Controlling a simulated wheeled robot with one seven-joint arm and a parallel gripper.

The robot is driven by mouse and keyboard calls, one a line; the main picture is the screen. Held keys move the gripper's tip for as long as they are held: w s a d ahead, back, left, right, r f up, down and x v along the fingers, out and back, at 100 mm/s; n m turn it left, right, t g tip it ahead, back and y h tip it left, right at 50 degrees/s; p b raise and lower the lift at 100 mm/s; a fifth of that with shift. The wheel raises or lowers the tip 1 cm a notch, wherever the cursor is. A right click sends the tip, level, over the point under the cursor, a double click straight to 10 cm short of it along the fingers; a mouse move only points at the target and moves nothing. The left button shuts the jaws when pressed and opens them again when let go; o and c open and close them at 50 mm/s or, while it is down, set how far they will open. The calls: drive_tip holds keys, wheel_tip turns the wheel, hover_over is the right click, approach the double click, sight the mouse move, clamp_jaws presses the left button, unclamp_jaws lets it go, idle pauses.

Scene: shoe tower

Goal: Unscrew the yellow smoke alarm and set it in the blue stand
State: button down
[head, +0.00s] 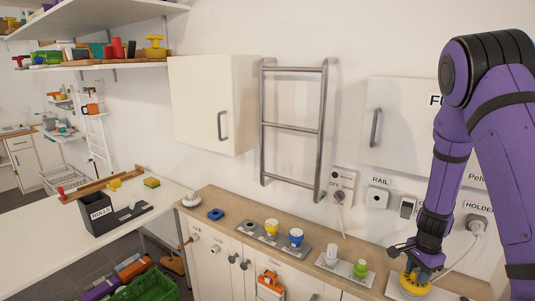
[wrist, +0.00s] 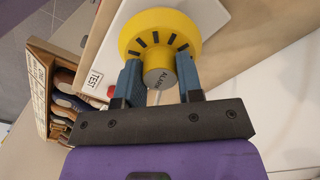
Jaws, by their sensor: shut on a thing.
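The yellow smoke alarm (head: 414,284) is on a white board on the counter at the lower right of the head view. In the wrist view it is a yellow disc (wrist: 133,36) with dark slots and a grey centre marked ALARM. My gripper (head: 408,257) is over the alarm, its blue fingers (wrist: 160,82) shut on either side of its middle. The fingers hide part of the alarm; I cannot tell whether it is loose from the board. A low blue piece with a dark opening (head: 216,214), which looks like the blue stand, sits empty on the counter at the left.
A grey plate with yellow and blue knobs (head: 271,239) stands between them, with a smaller plate (head: 345,267) carrying white and green pieces to its right. A ladder-like rail (head: 291,130) and wall cabinet (head: 212,104) are behind. In the wrist view, a wooden box (wrist: 38,75) lies left.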

drive_tip(key=shift+s+f, duration=0.1)
drive_tip(key=shift+f, duration=0.5)
idle(0.3)
drive_tip(key=c, duration=0.7)
unclamp_jaws()
drive_tip(key=shift+r, duration=4.55)
